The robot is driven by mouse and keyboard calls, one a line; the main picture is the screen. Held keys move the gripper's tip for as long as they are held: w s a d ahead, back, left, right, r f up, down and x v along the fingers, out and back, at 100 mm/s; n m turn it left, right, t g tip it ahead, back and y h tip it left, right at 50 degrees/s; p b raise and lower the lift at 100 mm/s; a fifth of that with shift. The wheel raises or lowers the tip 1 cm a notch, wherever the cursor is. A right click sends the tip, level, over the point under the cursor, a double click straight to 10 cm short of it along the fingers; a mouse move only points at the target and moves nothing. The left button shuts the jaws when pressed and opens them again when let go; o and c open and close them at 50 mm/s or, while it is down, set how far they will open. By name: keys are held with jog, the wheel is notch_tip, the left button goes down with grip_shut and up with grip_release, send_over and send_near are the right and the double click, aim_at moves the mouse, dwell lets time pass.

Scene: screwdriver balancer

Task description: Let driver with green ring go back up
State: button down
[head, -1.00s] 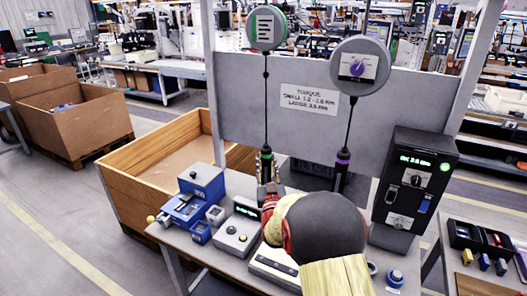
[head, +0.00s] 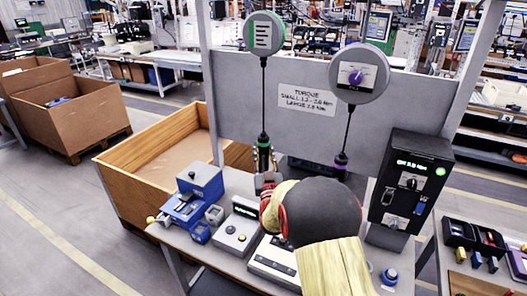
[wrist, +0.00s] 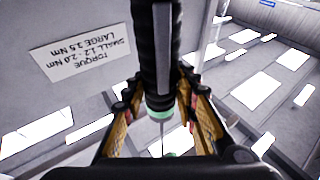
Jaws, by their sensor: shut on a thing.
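The driver with the green ring (head: 263,147) hangs upright on its cable below the round balancer with a green edge (head: 264,33). In the wrist view its black body (wrist: 162,60) runs down between my fingers, with the green ring (wrist: 160,113) near its end on the cable side. My gripper (head: 266,163) is shut on this driver, a finger on either side. In the head view my wrist and arm hide the driver's lower end. A second driver with a purple ring (head: 340,161) hangs to the right from the purple-edged balancer (head: 359,73).
A grey panel with a torque label (head: 306,99) stands behind the drivers. Below are a blue fixture (head: 200,182) and a small grey control box (head: 237,233) on the bench. A black controller (head: 411,180) stands at the right. A wooden crate (head: 150,180) is at the left.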

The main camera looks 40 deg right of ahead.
jog(key=c, duration=1.3)
grip_release()
jog(key=shift+f, duration=0.15)
jog(key=shift+o, duration=0.7)
jog(key=o, duration=1.1)
jog(key=shift+o, duration=0.3)
